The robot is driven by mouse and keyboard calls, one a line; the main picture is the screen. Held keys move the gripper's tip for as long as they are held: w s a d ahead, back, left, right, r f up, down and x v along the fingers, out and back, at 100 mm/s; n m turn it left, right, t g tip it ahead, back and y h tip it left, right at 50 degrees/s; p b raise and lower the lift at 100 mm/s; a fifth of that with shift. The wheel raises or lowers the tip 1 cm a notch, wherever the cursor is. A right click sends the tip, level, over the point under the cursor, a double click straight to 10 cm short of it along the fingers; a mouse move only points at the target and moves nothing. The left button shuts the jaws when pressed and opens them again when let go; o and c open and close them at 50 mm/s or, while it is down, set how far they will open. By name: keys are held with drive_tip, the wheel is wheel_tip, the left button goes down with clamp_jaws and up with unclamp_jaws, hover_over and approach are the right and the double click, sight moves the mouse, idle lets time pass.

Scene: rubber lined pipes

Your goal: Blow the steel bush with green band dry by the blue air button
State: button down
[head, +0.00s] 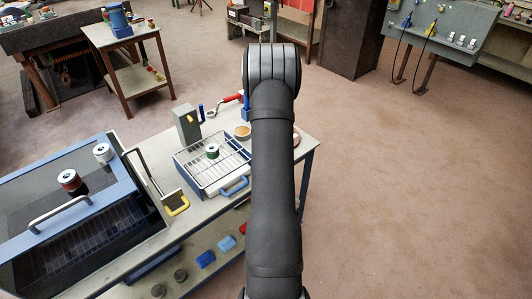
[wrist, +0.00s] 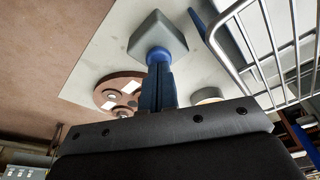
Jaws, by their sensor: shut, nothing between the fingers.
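The steel bush with the green band (head: 212,151) stands upright on the wire rack of a blue-edged tray (head: 181,168) in the head view. A grey block with a round blue button (wrist: 158,54) on it shows in the wrist view. My gripper (wrist: 159,66) has blue fingers shut together with nothing between them. The fingertips are over the blue button; I cannot tell whether they touch it. In the head view my arm largely covers this area, with only a narrow blue part showing beside it. The bush is not visible in the wrist view.
A grey post (head: 187,127) stands behind the tray. A brown disc with holes (wrist: 111,85) lies near the fingers. A small bowl (head: 242,131) is beside the rack. A blue-framed case (head: 122,188) at the left carries a red-banded bush (head: 68,179) and another bush (head: 102,153).

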drive_tip(key=shift+s+f, duration=0.1)
drive_tip(key=shift+f, duration=0.45)
idle(1.8)
drive_tip(key=shift+w+v, duration=0.25)
drive_tip(key=shift+v, duration=0.9)
drive_tip(key=shift+w+v, duration=0.25)
drive_tip(key=shift+v, duration=0.9)
drive_tip(key=shift+w+v, duration=0.2)
drive_tip(key=shift+v, duration=0.95)
